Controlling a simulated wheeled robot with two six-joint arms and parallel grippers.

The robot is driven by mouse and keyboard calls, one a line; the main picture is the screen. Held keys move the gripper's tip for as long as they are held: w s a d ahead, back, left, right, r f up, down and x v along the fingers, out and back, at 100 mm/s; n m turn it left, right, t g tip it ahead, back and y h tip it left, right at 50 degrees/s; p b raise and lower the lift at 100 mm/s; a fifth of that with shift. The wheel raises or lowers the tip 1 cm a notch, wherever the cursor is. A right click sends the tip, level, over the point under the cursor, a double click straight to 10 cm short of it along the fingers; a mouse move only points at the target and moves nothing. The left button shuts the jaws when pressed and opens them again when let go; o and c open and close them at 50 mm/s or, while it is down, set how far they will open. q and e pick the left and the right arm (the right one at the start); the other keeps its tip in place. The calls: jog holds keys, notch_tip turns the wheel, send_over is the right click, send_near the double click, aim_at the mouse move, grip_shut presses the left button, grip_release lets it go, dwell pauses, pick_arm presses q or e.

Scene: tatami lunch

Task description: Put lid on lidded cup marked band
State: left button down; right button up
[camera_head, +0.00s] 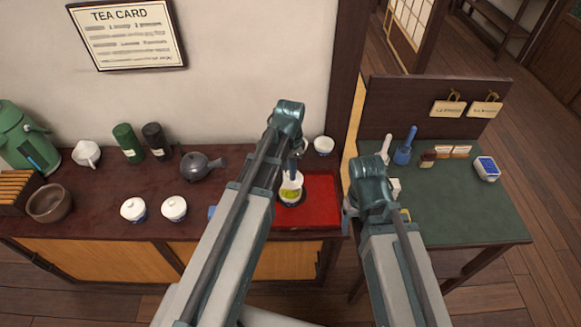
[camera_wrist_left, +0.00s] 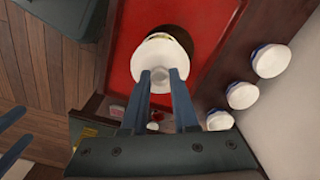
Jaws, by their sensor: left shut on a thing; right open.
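My left gripper (camera_head: 293,168) is shut on a white lid (camera_head: 291,179). The lid shows from above between its fingers in the left wrist view (camera_wrist_left: 160,62). In the head view, the lid appears over an open cup of green tea (camera_head: 289,194) on the red tray (camera_head: 322,190). In the left wrist view it covers most of the cup, and a dark round edge shows beyond it. I cannot tell whether lid and cup touch, and no band marking is readable. My right gripper (camera_wrist_left: 14,138) is open and empty at the left edge of the wrist view; my arm mostly hides it in the head view.
Two white lidded cups (camera_head: 133,209) (camera_head: 174,208) stand left of the tray. Three white cups (camera_wrist_left: 242,95) line the wall beside the tray. A dark teapot (camera_head: 197,167) and canisters (camera_head: 128,143) stand at the back. A green table (camera_head: 460,215) is at right.

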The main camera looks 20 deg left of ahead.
pick_arm(q)
jog(key=shift+f+b, duration=2.45)
jog(key=shift+f, duration=0.1)
jog(key=shift+f+b, duration=0.35)
dwell(0.5)
jog(key=shift+c, duration=1)
grip_release()
jog(key=shift+r, duration=0.1)
jog(key=shift+r+p, duration=2.95)
jog(key=shift+p, duration=0.1)
jog(key=shift+c, duration=0.3)
